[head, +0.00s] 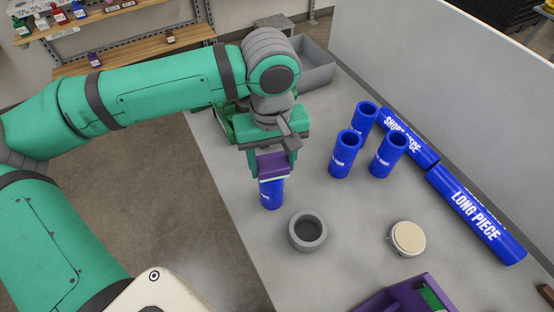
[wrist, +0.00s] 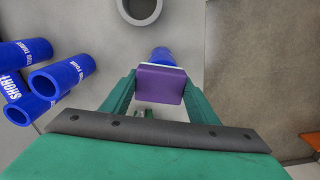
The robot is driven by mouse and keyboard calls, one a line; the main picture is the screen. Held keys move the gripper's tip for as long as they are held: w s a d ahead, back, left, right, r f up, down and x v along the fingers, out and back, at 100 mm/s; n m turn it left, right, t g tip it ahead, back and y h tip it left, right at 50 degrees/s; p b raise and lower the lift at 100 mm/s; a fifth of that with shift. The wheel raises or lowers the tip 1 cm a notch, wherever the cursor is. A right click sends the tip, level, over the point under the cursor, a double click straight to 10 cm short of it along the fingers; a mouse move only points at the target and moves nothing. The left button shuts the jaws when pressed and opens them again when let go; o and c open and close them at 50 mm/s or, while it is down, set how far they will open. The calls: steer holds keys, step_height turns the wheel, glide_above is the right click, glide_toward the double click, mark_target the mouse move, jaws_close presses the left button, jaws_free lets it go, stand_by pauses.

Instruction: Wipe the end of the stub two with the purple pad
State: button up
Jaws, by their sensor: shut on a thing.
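My gripper (head: 272,155) is shut on the purple pad (head: 273,166), which has a pale lower edge. The pad also shows between the fingers in the wrist view (wrist: 160,84). A blue stub (head: 271,195) stands upright on the table directly below the pad. The pad covers its top end, and I cannot tell whether they touch. Its label is too small to read, so I cannot confirm that it is stub two. In the wrist view only a bit of this stub (wrist: 161,54) shows past the pad.
Three blue stubs (head: 345,156) stand to the right. Behind them lie the short piece (head: 412,143) and the long piece (head: 475,216). A grey ring-shaped holder (head: 307,245), a cream round thing (head: 408,237) and a purple tray (head: 376,303) are nearer. A grey bin (head: 318,75) is behind.

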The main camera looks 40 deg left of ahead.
steer(key=shift+s+a+r, duration=0.1)
steer(key=shift+s+a, duration=0.25)
steer(key=shift+s, duration=0.1)
steer(key=shift+w+d, duration=0.45)
steer(key=shift+w, duration=0.2)
steer(key=shift+r, duration=1.6)
steer(key=shift+a+r, duration=0.1)
steer(key=shift+r, duration=1.7)
steer(key=shift+s, duration=0.1)
steer(key=s+d, duration=0.2)
steer(key=d, duration=0.5)
steer(key=shift+s+d, duration=0.3)
steer(key=shift+s, duration=0.1)
